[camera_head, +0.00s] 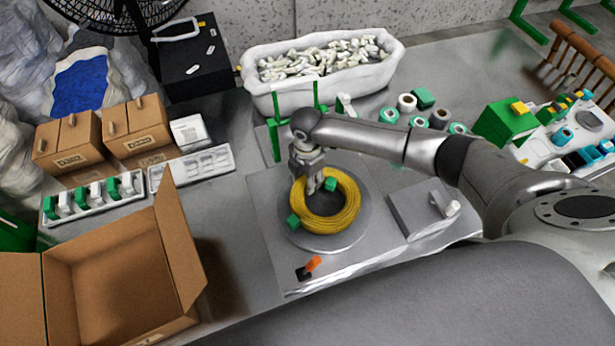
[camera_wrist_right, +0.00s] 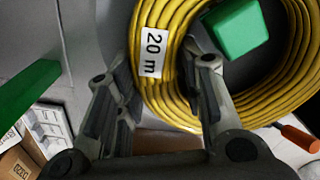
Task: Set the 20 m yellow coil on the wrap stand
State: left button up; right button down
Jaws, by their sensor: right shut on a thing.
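The yellow coil (camera_head: 347,213) lies flat at the round grey disc (camera_head: 295,238) in the middle of the bench in the head view; I cannot tell whether it touches the disc. Its white "20 m" label shows in the right wrist view, where the coil (camera_wrist_right: 178,22) fills the upper right. My right gripper (camera_head: 318,186) is shut on the coil's far left side, its fingers on either side of the wound band. A green block (camera_head: 293,222) stands outside the coil and another green block (camera_head: 330,184) inside it. My left gripper is not in view.
Green posts (camera_head: 276,140) stand behind the disc. An open cardboard box (camera_head: 110,270) is front left, and a white tub (camera_head: 270,95) of pale pieces is at the back. A grey block (camera_head: 412,212) lies right of the disc.

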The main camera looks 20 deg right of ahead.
jog(key=shift+f, duration=0.2)
dwell(0.6)
jog(key=c, duration=1.3)
grip_release()
jog(key=shift+o, duration=0.2)
jog(key=o, duration=0.5)
jog(key=shift+o, duration=0.2)
jog(key=shift+s+f, duration=0.1)
notch_tip(320, 180, up, 7)
jog(key=p, duration=0.7)
